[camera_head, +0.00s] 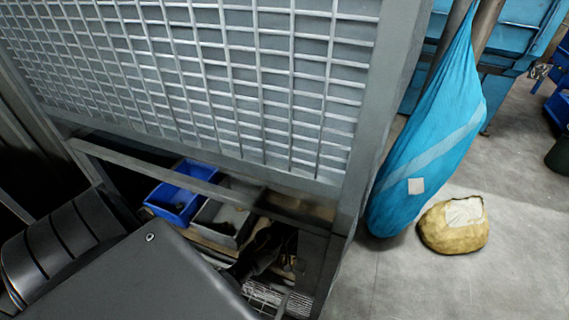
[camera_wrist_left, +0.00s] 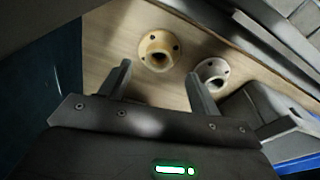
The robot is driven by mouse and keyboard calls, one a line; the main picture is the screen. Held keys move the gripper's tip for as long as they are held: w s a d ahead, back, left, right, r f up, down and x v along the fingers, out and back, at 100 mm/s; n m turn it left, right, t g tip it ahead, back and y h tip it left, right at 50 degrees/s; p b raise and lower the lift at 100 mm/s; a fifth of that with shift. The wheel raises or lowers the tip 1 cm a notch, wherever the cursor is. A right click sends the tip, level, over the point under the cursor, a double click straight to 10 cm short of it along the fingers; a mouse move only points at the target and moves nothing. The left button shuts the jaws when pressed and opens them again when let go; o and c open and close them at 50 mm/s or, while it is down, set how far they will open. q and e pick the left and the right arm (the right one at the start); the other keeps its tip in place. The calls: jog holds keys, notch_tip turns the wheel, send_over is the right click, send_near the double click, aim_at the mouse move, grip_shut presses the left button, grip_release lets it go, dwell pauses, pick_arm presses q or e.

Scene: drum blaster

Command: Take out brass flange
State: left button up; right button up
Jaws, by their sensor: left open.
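The brass flange (camera_wrist_left: 158,50), a yellowish round flange with bolt holes and a central hub, lies on a light wooden surface (camera_wrist_left: 107,38) in the left wrist view. A paler, silvery flange (camera_wrist_left: 211,74) lies to its right. My left gripper (camera_wrist_left: 158,80) is open and empty, with its two fingers apart and the brass flange ahead of the gap between them. In the head view my left gripper (camera_head: 262,255) is a dark shape inside the cabinet's lower opening, partly hidden by my arm. The flanges are hard to make out there. My right gripper is not in view.
A blue bin (camera_head: 180,193) and a grey bin (camera_head: 224,214) sit on the shelf left of my gripper. A metal grid panel (camera_head: 210,75) and a frame bar (camera_head: 150,171) stand above the opening. A blue bag (camera_head: 425,140) and a yellowish sack (camera_head: 452,232) are outside, right.

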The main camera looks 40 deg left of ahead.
pick_arm(q)
jog(key=shift+f, duration=0.2)
jog(key=f, duration=0.2)
jog(key=f+b, duration=0.1)
jog(key=f, duration=0.1)
jog(key=shift+w+a+f, duration=0.15)
jog(key=shift+w+f, duration=0.05)
jog(key=shift+f, duration=0.35)
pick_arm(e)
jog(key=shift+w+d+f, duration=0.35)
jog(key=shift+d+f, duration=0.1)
pick_arm(q)
jog(key=c, duration=1.3)
jog(key=shift+c, duration=0.2)
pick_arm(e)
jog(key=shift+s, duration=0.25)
pick_arm(q)
jog(key=shift+r, duration=0.15)
